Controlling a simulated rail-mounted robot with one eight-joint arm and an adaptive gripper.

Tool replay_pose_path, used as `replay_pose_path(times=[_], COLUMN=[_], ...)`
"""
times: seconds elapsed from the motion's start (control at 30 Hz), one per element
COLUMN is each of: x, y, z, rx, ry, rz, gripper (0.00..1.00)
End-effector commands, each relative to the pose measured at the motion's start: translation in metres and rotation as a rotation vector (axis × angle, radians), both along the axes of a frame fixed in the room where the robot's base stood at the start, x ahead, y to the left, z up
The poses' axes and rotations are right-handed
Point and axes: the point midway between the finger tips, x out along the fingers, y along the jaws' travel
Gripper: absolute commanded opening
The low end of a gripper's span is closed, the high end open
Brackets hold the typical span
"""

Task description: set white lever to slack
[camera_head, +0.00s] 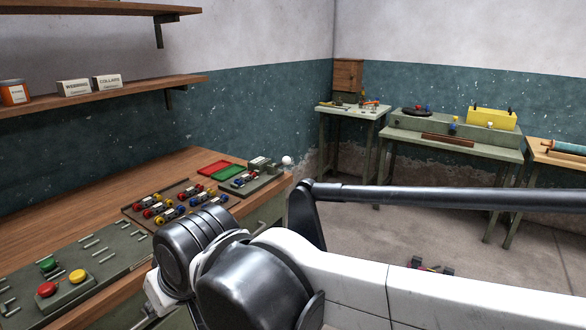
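A white ball knob (287,160), which looks like the end of the white lever, shows at the far right end of the wooden workbench. It stands beside a grey-green fixture (262,178) with small blue and red parts on it. The lever's shaft and any slack marking are too small to make out. My arm fills the lower middle of the view, nearer than the knob. The fingers of my gripper do not show.
The workbench (110,207) also carries a panel with red, yellow and green buttons (62,285), a rack of coloured parts (172,205), and red and green trays (229,172). Shelves (110,92) hang above. Other tables (450,140) stand at the back right.

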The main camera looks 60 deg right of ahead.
Motion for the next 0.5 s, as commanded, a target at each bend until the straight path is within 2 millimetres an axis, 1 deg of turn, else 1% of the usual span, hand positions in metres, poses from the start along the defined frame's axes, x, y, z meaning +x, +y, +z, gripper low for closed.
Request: replay_pose_path(times=[0.1, 0.27, 0.37, 0.47, 0.5], x=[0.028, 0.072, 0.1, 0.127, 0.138], y=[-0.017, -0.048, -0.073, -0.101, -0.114], z=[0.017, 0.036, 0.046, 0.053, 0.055], rx=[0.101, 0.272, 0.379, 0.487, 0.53], ry=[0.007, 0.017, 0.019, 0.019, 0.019], rz=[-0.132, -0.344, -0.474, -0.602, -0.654], gripper=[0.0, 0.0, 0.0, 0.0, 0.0])
